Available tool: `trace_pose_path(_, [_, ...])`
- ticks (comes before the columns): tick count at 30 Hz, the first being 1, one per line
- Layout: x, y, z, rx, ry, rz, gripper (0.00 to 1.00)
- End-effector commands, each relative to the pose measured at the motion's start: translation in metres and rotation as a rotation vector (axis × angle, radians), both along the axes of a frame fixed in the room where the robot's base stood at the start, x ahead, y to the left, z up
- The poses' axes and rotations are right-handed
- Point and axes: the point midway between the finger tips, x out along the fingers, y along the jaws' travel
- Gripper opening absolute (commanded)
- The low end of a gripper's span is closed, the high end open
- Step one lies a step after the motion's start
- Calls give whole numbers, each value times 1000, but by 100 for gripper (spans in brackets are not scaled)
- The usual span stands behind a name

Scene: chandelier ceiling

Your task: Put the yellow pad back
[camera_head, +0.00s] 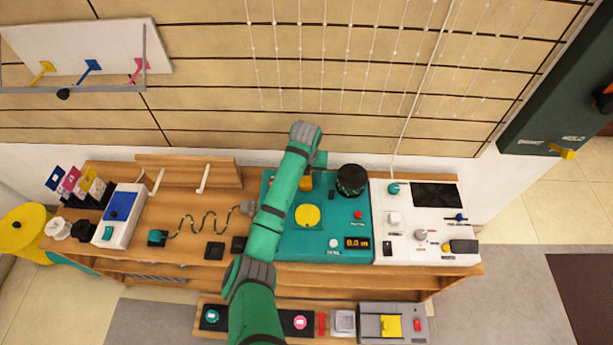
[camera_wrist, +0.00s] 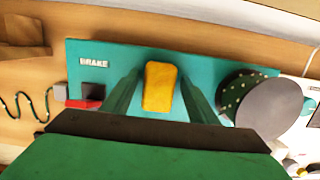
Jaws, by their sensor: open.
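A yellow pad (camera_wrist: 159,88), block-shaped with rounded corners, is on the teal panel (camera_wrist: 215,75) in the wrist view. My gripper (camera_wrist: 159,76) is open, with one green finger on each side of the pad and a gap on both sides. I cannot tell how far the fingertips reach down beside it. A "BRAKE" label (camera_wrist: 94,62) is left of the pad. In the head view, a flat yellow disc (camera_head: 307,215) lies on the same panel, nearer the front.
A dark cylinder (camera_head: 351,180) stands close right of the pad. In the wrist view, a small red and grey part (camera_wrist: 86,96) is at the left. A white control panel (camera_head: 425,222) is to the right. Shelf wood (camera_head: 185,215) at the left holds a coiled cord.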

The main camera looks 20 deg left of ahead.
Motion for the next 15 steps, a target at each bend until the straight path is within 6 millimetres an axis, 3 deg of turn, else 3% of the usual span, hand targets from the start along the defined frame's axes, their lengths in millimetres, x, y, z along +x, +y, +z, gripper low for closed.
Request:
trace_pose_path(5, [-1, 0, 18, 1, -4, 0, 54])
trace_pose_path(15, [-11, -2, 85, 1, -4, -1, 54])
